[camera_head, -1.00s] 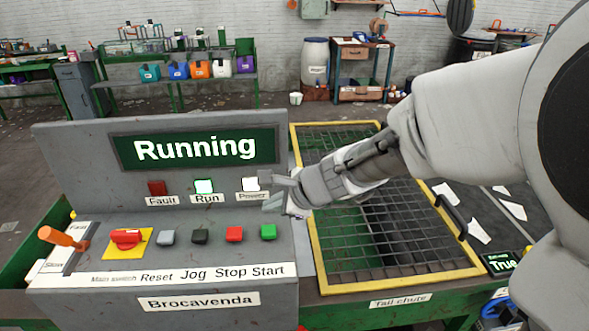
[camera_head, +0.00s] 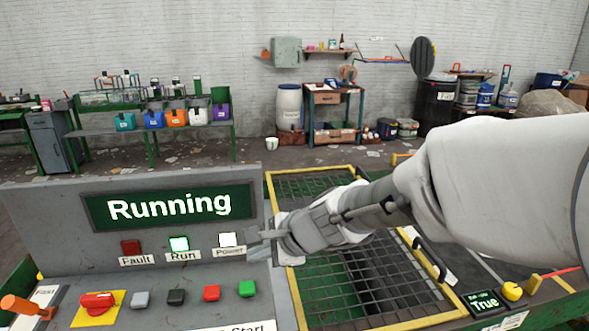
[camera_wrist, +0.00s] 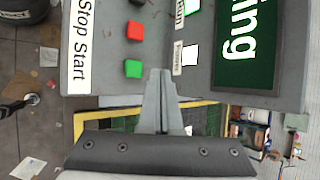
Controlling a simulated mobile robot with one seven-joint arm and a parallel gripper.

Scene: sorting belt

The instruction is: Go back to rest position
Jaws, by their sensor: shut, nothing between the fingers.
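My gripper (camera_head: 266,238) is shut and empty, in front of the right edge of the grey control panel (camera_head: 50,215), near the white Power lamp (camera_head: 228,239). In the wrist view its closed fingers (camera_wrist: 160,85) point toward the panel, beside the green button (camera_wrist: 133,68). I cannot tell from these views whether the fingertips touch the panel. The panel's screen (camera_head: 168,207) reads "Running", and the green Run lamp (camera_head: 179,244) is lit. My arm reaches in from the right, over the yellow-framed grate.
The yellow-framed grate (camera_head: 350,300) lies right of the panel, under my arm. An orange-handled lever (camera_head: 22,305) and a red switch (camera_head: 97,301) are at the panel's left. A small display (camera_head: 483,302) reads "True". Benches and a blue-white barrel (camera_head: 290,108) stand far behind.

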